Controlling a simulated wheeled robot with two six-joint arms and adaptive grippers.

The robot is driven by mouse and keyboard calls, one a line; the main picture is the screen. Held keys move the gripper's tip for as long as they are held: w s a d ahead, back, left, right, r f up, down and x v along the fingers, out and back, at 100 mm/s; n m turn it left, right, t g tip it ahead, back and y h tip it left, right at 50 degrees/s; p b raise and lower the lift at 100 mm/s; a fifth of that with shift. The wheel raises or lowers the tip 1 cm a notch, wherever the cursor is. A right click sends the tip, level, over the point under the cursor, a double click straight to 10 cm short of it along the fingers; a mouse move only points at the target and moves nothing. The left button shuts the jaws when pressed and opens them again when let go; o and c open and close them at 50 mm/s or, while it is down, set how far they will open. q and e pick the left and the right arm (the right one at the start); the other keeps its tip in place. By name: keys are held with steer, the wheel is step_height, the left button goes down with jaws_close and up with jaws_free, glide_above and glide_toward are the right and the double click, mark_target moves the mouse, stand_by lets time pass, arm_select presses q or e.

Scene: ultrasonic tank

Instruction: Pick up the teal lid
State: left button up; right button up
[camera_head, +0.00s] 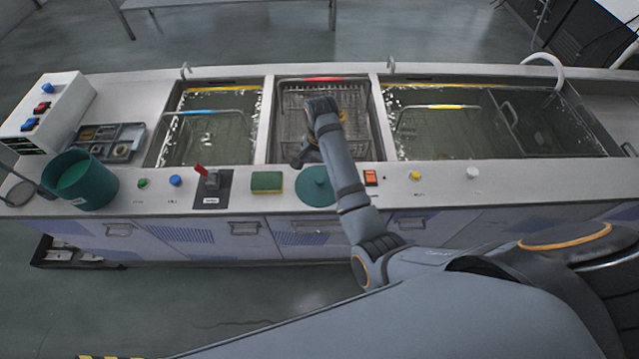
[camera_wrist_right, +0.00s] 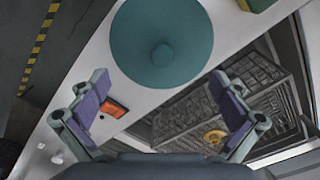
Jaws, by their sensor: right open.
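The teal lid (camera_head: 315,187) lies flat on the front ledge of the tank counter, between the sponge and the orange switch. In the right wrist view the lid (camera_wrist_right: 162,42) is a round disc with a small knob at its middle, just ahead of the fingers. My right gripper (camera_head: 304,156) is above the counter near the lid's far side, partly hidden by my arm. In the wrist view its fingers (camera_wrist_right: 160,112) are spread apart with nothing between them. My left gripper is not in view.
A green and yellow sponge (camera_head: 266,182) lies left of the lid, and an orange switch (camera_head: 370,177) is right of it. Behind is a tank with a wire basket (camera_head: 359,122). A teal bucket (camera_head: 92,187) stands at the left end. Several coloured knobs line the ledge.

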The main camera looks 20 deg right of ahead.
mark_target(320, 180)
steer(key=shift+f, duration=0.25)
steer(key=f, duration=0.1)
steer(key=f+p, duration=0.1)
steer(key=f, duration=0.2)
steer(key=shift+a+p, duration=0.25)
steer(key=shift+p, duration=0.05)
steer(key=shift+f, duration=0.35)
steer(key=shift+s, duration=0.1)
jaws_close()
